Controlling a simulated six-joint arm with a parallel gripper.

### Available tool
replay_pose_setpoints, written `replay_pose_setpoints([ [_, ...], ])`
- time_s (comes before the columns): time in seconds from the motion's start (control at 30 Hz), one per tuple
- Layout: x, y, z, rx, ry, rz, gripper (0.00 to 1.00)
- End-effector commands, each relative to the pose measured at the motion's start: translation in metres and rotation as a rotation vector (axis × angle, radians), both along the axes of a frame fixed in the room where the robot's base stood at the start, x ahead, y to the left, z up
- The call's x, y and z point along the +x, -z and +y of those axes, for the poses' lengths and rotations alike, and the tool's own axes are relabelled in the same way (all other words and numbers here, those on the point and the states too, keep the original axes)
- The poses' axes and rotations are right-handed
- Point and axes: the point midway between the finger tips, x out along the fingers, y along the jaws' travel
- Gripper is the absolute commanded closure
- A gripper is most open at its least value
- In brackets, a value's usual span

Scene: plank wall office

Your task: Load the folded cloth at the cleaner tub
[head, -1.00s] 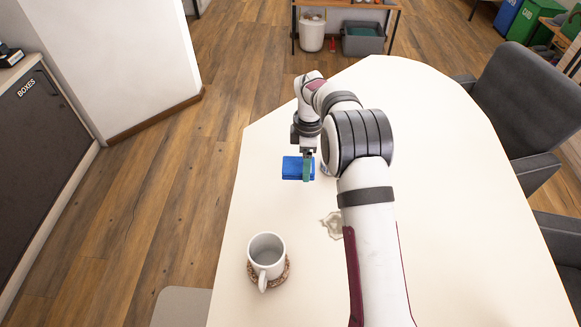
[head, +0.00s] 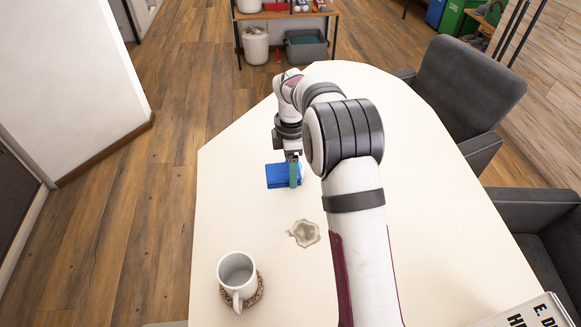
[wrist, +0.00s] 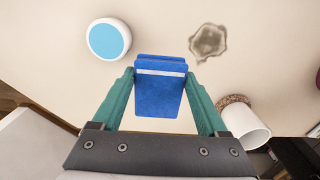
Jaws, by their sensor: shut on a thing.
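My gripper (head: 294,160) is shut on the folded blue cloth (head: 278,176) over the table's left half. In the wrist view the cloth (wrist: 158,96), with a pale stripe across it, sits between the two green fingers of my gripper (wrist: 160,74). The cleaner tub (wrist: 109,40), round and white with a light blue top, stands on the table at upper left in the wrist view, apart from the cloth. A grey-brown stain (head: 304,233) lies on the table and shows in the wrist view (wrist: 208,41).
A white mug (head: 237,272) stands on a brown coaster (head: 257,291) near the table's left edge. A book or box (head: 535,312) lies at the near right corner. Grey chairs (head: 470,82) line the right side.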

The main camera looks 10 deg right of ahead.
Motion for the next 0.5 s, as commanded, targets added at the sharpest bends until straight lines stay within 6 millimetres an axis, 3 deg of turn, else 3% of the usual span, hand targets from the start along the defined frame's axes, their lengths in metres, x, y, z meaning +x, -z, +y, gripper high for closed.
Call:
replay_pose_setpoints([
  [0.17, 0.022, -0.001, -0.004, -0.003, 0.306, 0.0, 0.68],
  [0.3, 0.048, -0.002, -0.009, -0.005, 0.763, -0.002, 0.68],
  [0.5, 0.071, -0.002, -0.015, -0.002, 1.361, -0.002, 0.68],
])
